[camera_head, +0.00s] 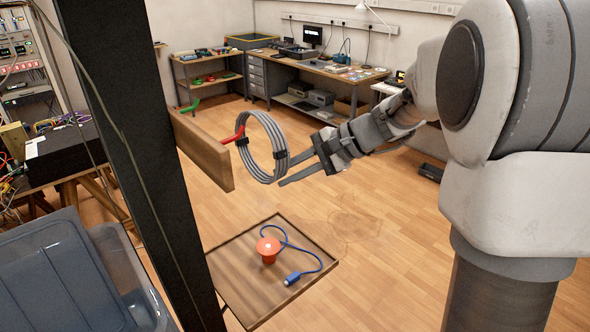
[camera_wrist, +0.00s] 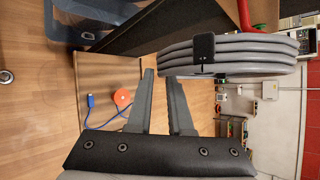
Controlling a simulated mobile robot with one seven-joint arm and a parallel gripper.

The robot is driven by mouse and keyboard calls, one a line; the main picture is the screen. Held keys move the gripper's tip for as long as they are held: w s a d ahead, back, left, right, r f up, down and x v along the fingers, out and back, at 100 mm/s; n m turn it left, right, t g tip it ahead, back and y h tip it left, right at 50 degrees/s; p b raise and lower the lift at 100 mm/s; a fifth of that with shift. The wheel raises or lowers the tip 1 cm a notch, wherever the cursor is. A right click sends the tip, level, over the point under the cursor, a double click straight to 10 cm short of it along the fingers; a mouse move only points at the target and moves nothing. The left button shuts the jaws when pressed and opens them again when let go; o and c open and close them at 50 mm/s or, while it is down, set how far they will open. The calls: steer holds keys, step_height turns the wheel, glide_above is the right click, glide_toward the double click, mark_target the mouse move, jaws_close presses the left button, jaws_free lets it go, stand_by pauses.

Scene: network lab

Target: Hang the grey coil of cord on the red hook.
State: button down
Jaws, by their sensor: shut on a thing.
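The grey coil of cord (camera_head: 280,140) is a ring of several strands with black ties, standing upright in the middle of the head view. It also shows large at upper right in the wrist view (camera_wrist: 245,55). The red hook (camera_head: 233,137) sticks out from a wooden board at the coil's left side, and shows behind the coil in the wrist view (camera_wrist: 265,14). I cannot tell whether the hook's tip is inside the ring. My gripper (camera_head: 285,171) is shut on the coil's lower right edge; in the wrist view its fingertips (camera_wrist: 160,74) meet the coil's near end.
The wooden board (camera_head: 205,152) is fixed to a dark post (camera_head: 140,150). Below is a small wooden table (camera_head: 232,278) with an orange-red object (camera_head: 268,250) and a blue cable (camera_head: 312,258). A blue-grey bin (camera_head: 60,275) stands at lower left. The floor behind is open.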

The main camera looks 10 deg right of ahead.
mark_target(268, 184)
steer(key=shift+s+a+f, duration=0.1)
steer(key=shift+s+a, duration=0.65)
steer(key=shift+a, duration=0.35)
steer(key=shift+s+a+f, duration=0.1)
steer(key=shift+s+a, duration=0.6)
steer(key=shift+a, duration=0.35)
steer(key=f+b, duration=0.1)
steer(key=a+f+b, duration=0.1)
steer(key=b, duration=0.1)
steer(key=shift+s+a+f, duration=0.1)
steer(key=shift+s+f, duration=0.05)
steer(key=shift+s, duration=0.25)
steer(key=shift+s+f, duration=0.1)
steer(key=shift+f, duration=0.15)
steer(key=c, duration=0.8)
jaws_free()
steer(key=shift+o, duration=0.2)
steer(key=shift+r, duration=0.1)
steer(key=shift+r, duration=0.1)
